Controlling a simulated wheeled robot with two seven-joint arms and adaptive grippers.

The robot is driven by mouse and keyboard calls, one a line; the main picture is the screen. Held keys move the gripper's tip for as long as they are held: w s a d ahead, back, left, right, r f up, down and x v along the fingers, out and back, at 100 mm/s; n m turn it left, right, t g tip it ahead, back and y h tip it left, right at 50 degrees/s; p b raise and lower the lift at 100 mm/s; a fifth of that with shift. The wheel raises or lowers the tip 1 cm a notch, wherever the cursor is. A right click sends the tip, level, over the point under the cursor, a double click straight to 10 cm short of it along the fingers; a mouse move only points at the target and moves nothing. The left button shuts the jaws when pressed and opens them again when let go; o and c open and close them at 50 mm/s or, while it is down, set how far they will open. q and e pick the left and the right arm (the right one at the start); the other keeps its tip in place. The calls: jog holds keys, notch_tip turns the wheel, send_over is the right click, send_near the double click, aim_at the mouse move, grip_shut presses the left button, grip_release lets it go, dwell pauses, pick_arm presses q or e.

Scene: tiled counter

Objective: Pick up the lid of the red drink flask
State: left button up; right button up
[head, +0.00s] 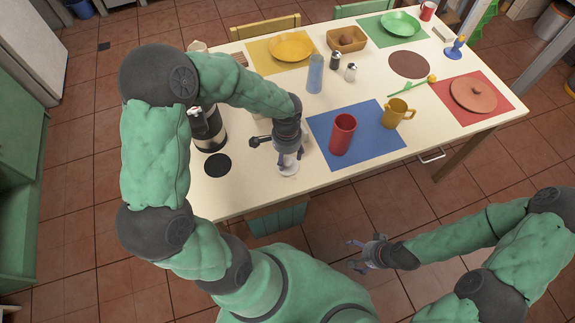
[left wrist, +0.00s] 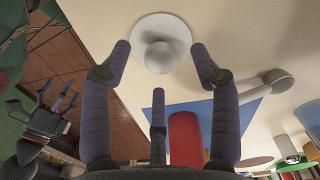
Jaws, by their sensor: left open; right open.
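The red drink flask (head: 342,136) stands upright on the blue mat; part of it shows in the left wrist view (left wrist: 186,138). A pale round lid with a knob (head: 289,169) lies on the bare counter left of the mat. In the left wrist view the lid (left wrist: 162,42) lies just beyond the fingertips, between the two outer fingers. My left gripper (head: 289,158) is open above the lid, with its fingers pointing down; its fingers (left wrist: 158,70) are empty. My right gripper (head: 362,255) is open and empty, off the front edge of the counter; it also shows in the left wrist view (left wrist: 55,110).
A yellow mug (head: 398,113) stands right of the flask. A black container (head: 207,130) and a black disc (head: 217,165) are at the left.

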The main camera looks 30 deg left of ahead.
aim_at(287, 161)
pick_arm(q)
notch_tip(287, 161, down, 3)
jog(key=shift+f+b, duration=0.1)
jog(key=shift+b, duration=0.35)
jog(key=c, duration=0.9)
jog(key=shift+c, duration=0.3)
jog(key=shift+r, duration=0.25)
